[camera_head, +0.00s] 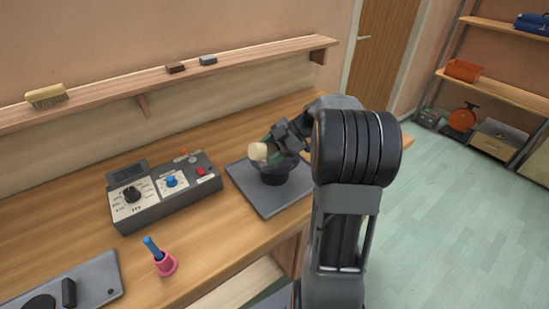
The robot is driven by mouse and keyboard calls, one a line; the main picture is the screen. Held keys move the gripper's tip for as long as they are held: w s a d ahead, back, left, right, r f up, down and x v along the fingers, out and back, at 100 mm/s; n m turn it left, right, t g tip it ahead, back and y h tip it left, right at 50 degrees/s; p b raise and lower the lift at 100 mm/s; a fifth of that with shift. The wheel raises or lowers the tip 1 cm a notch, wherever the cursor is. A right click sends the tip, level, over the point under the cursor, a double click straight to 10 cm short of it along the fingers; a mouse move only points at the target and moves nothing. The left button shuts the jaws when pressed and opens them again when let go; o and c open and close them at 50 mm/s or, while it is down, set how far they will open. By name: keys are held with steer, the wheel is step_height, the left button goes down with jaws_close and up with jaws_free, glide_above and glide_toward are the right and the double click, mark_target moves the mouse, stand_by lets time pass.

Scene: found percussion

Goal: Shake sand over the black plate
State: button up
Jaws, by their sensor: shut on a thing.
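My gripper (278,148) is shut on a small shaker with a cream end (258,151) and a greenish body. It holds the shaker tilted, cream end to the left, over a black round piece (272,178). This piece looks like the black plate or its stand, and its top is partly hidden by the gripper and shaker. It stands on a dark grey square tray (265,203) on the wooden bench. I cannot make out any sand.
A grey control box (165,190) with knobs stands left of the tray. A pink holder (166,265) with a blue handle is at the bench front. Another grey slab (95,275) lies at lower left. A wall shelf (230,58) runs behind.

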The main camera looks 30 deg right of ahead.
mark_target(277, 145)
steer(key=shift+s+d+b, duration=0.2)
steer(key=shift+s+d, duration=0.05)
steer(key=shift+d, duration=0.3)
steer(key=shift+s+d+b, duration=0.15)
steer(key=shift+s+d, duration=0.05)
steer(key=shift+d, duration=0.3)
steer(key=shift+h+b, duration=0.9)
steer(key=shift+b, duration=0.3)
steer(key=h+b, duration=0.1)
steer(key=n+h+b, duration=0.1)
steer(key=h, duration=0.1)
steer(key=shift+a+r+b, duration=0.2)
steer(key=shift+r+b, duration=0.2)
steer(key=h, duration=0.1)
steer(key=r+h+b, duration=0.1)
steer(key=h, duration=0.2)
steer(key=shift+r+n+b, duration=0.25)
steer(key=shift+n+b, duration=0.15)
steer(key=shift+d+r+h, duration=0.15)
steer(key=shift+r+h, duration=0.25)
steer(key=shift+h, duration=0.8)
